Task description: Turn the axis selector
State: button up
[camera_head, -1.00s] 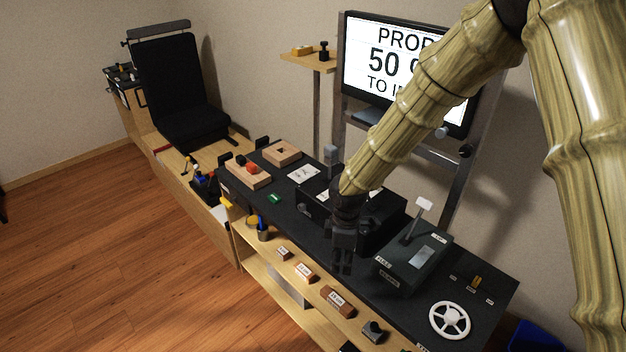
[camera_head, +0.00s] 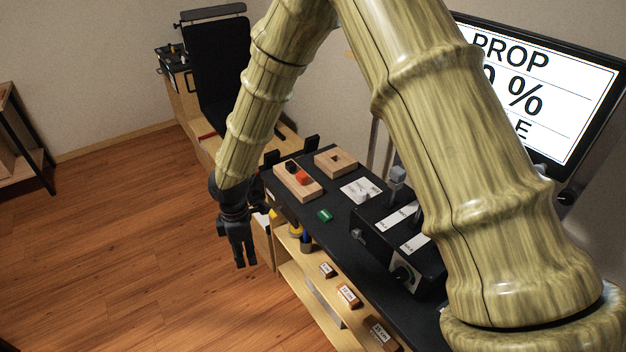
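A black control box (camera_head: 372,222) with white label strips stands on the dark console top, partly hidden behind my arm. A dark round knob (camera_head: 403,275) on a pale plate with a green mark is on its front face. A smaller grey knob (camera_head: 358,235) is on the same face to the left. I cannot read which one is the axis selector. My gripper (camera_head: 244,264) hangs fingers down, left of the console and clear of the box. It appears to hold nothing. Its finger gap is too unclear to judge.
Wooden blocks with red and black pieces (camera_head: 299,180), a square-holed block (camera_head: 336,162) and a green piece (camera_head: 325,215) lie on the console. Labelled blocks (camera_head: 348,296) sit on the lower shelf. A monitor (camera_head: 545,95) stands at right. The floor (camera_head: 120,240) at left is open.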

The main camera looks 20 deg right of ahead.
aim_at(361, 194)
jog(key=u, duration=0.15)
jog(key=i, duration=0.6)
jog(key=z, duration=0.7)
jog(key=i, duration=0.65)
jog(key=z, duration=0.75)
